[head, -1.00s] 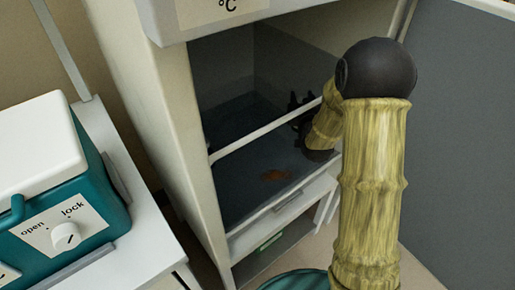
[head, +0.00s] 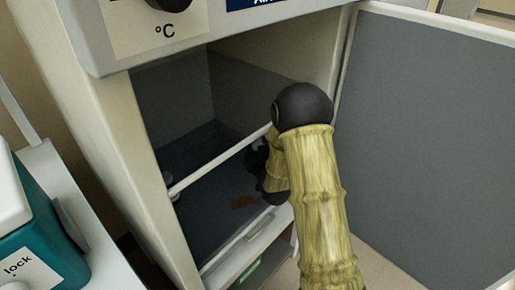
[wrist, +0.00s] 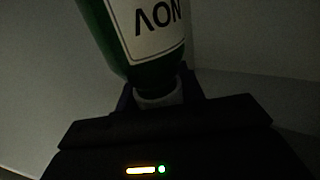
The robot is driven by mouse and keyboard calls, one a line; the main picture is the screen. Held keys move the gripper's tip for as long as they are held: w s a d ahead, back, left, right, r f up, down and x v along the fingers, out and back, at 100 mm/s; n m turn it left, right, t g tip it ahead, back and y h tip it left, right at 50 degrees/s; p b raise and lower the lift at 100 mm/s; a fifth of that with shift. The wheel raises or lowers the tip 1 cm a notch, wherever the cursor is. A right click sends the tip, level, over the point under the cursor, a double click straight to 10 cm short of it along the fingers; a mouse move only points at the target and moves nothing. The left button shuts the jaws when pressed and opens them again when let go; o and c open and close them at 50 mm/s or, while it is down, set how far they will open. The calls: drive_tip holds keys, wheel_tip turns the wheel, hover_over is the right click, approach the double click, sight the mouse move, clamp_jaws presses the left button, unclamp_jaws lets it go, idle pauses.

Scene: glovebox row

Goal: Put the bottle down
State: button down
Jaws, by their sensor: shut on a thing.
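The bottle (wrist: 118,52) is dark green with a white label that reads upside down in the wrist view. My gripper (wrist: 158,97) is shut on its narrow neck end, by a pale grey collar or cap. In the head view my gripper (head: 261,166) is inside the open cabinet, mostly hidden behind my forearm. I cannot make out the bottle there, nor tell whether its base touches the cabinet floor.
The cabinet (head: 110,130) has a wide grey door (head: 430,140) standing open at the right. A pale rail (head: 222,162) crosses its opening. An orange-brown patch (head: 245,202) marks the dark cabinet floor. A teal-and-white box (head: 40,245) stands at the left.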

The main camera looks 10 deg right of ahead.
drive_tip(key=shift+f, duration=0.6)
drive_tip(key=shift+d, duration=0.2)
drive_tip(key=shift+s+a, duration=0.1)
drive_tip(key=shift+a, duration=0.3)
drive_tip(key=c, duration=0.9)
unclamp_jaws()
drive_tip(key=shift+d, duration=0.15)
drive_tip(key=shift+r, duration=0.1)
drive_tip(key=s+p, duration=0.2)
drive_tip(key=s, duration=0.2)
drive_tip(key=s+p, duration=0.2)
drive_tip(key=s, duration=0.2)
drive_tip(key=s+p, duration=0.2)
drive_tip(key=s, duration=0.2)
drive_tip(key=shift+d, duration=0.25)
